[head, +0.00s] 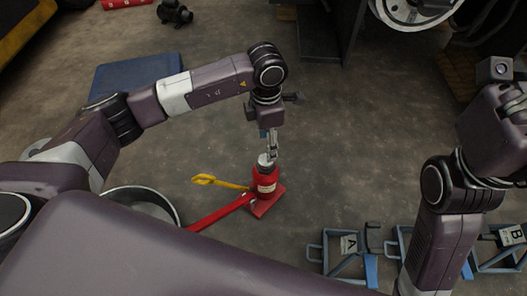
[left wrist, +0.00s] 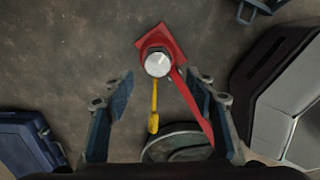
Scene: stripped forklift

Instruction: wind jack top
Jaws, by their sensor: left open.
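A red bottle jack (head: 265,186) stands upright on the floor on a red square base, with a silver round top (head: 265,161). A long red handle (head: 220,212) runs from it to the lower left, and a yellow bar (head: 222,183) points left. My left gripper (head: 272,147) hangs just above the jack top, pointing down. In the left wrist view the left gripper (left wrist: 160,92) is open and empty. The jack top (left wrist: 158,64) shows between and slightly beyond its fingers, with no clear contact. My right arm is at the right; its gripper is not visible.
Blue metal stands (head: 347,245) marked with letters stand at the lower right. A round metal-rimmed container (head: 150,200) is at the lower left. A blue flat case (head: 140,75) lies behind my left arm. A wheel (head: 415,10) is at the top right. Floor around the jack's right is clear.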

